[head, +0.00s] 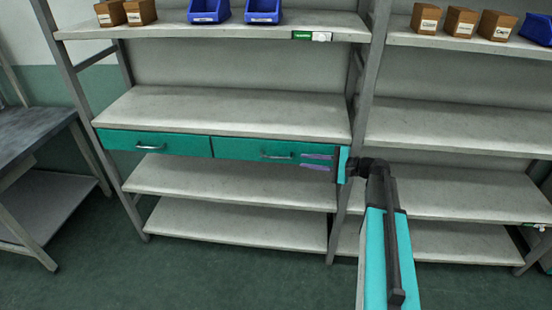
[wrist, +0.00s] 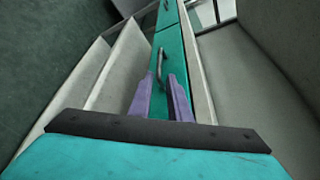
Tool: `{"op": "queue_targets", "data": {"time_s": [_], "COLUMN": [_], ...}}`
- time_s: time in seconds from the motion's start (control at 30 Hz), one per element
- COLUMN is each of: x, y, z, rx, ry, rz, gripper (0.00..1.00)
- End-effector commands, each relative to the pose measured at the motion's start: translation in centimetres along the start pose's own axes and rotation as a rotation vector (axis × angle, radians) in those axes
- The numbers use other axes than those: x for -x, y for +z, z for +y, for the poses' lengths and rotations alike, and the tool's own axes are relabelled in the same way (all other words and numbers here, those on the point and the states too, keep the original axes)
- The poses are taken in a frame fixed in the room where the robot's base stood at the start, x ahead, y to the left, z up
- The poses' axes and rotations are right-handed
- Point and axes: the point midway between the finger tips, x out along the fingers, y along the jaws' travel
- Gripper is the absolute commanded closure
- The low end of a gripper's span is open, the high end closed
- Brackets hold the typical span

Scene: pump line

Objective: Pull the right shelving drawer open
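The right drawer (head: 232,148) is a long teal drawer under a shelf board in the head view. It looks shut, flush with the left drawer (head: 182,144). Its metal bar handle (head: 277,156) sits at the middle of its front. My gripper (head: 303,161), with two purple fingers, is at the right part of this drawer, just right of the handle. In the wrist view the fingers are apart and empty, and my gripper (wrist: 161,82) points along the drawer front. The handle (wrist: 160,66) shows just beyond the fingertips, and I see no contact with it.
The drawers hang in a grey shelving rack; its middle shelf (head: 225,112) and lower shelves are bare. A rack post (head: 354,120) stands close to my wrist. Blue bins (head: 208,11) and brown boxes (head: 141,11) stand on the top shelf. A workbench (head: 30,140) is at left.

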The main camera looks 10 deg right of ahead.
Motion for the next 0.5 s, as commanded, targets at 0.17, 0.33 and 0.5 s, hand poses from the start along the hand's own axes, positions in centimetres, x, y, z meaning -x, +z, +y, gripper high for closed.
{"op": "queue_targets", "data": {"time_s": [0.17,0.33,0.5], "x": [-0.1,-1.0,-2.7], "y": [0.0,0.0,0.0], "z": [0.0,0.0,0.0], "rx": [0.0,0.0,0.0], "ry": [0.001,0.002,0.002], "rz": [0.0,-0.001,-0.001], "gripper": [0.83,0.83,0.83]}}
